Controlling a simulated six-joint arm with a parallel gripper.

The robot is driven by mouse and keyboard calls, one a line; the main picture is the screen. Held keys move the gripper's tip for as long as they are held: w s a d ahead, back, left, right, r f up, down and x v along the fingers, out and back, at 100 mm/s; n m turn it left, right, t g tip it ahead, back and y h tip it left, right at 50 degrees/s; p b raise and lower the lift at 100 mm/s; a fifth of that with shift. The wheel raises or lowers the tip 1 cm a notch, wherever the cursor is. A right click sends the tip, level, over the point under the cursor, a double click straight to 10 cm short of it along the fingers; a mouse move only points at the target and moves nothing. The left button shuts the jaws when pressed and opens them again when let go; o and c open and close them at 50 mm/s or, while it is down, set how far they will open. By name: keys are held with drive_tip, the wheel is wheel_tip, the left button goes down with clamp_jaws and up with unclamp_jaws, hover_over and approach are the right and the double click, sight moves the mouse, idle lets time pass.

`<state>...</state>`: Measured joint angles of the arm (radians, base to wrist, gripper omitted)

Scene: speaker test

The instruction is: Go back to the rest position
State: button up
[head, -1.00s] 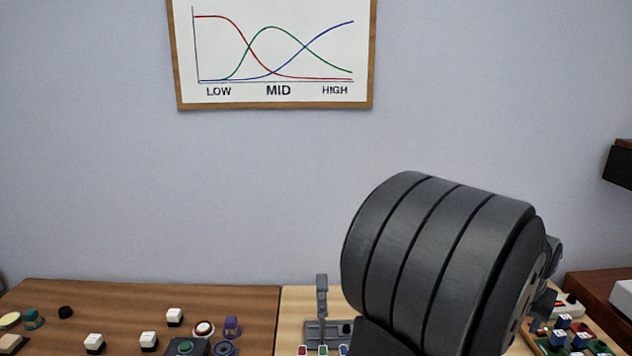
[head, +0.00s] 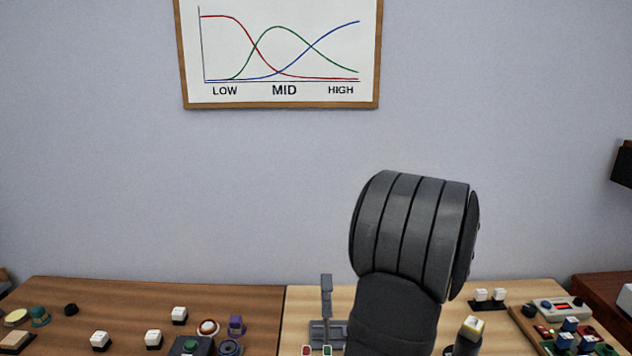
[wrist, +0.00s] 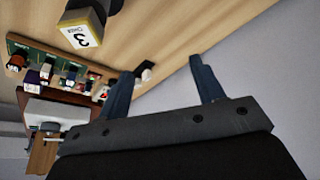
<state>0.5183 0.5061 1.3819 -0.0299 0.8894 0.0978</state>
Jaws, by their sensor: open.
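My gripper (wrist: 162,92) shows in the wrist view, its two dark blue-grey fingers apart with nothing between them. It is held up off the bench, and the wrist view looks past the fingers at pale wood and grey wall. In the head view my dark arm rises in front of the light wood bench (head: 520,292). The gripper itself cannot be made out there, as the arm's bulk is in the way.
A board with coloured parts (head: 535,330) is at the right; it also shows in the wrist view (wrist: 18,62). A block marked 3 (wrist: 85,27) is on the bench. A grey upright stand (head: 327,300) is left of the arm. Several small parts lie on the brown wood at left.

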drive_tip(key=w+a+f+n, duration=0.1)
drive_tip(key=w+a, duration=0.4)
drive_tip(key=a, duration=0.4)
drive_tip(key=w+a+f, duration=0.2)
drive_tip(key=w+a, duration=0.4)
drive_tip(key=a, duration=0.3)
drive_tip(key=w+a+f+n+y, duration=0.1)
drive_tip(key=w+a, duration=0.5)
drive_tip(key=a, duration=0.4)
drive_tip(key=shift+w+f+n, duration=0.2)
drive_tip(key=shift+f+n, duration=0.1)
drive_tip(key=shift+a, duration=0.2)
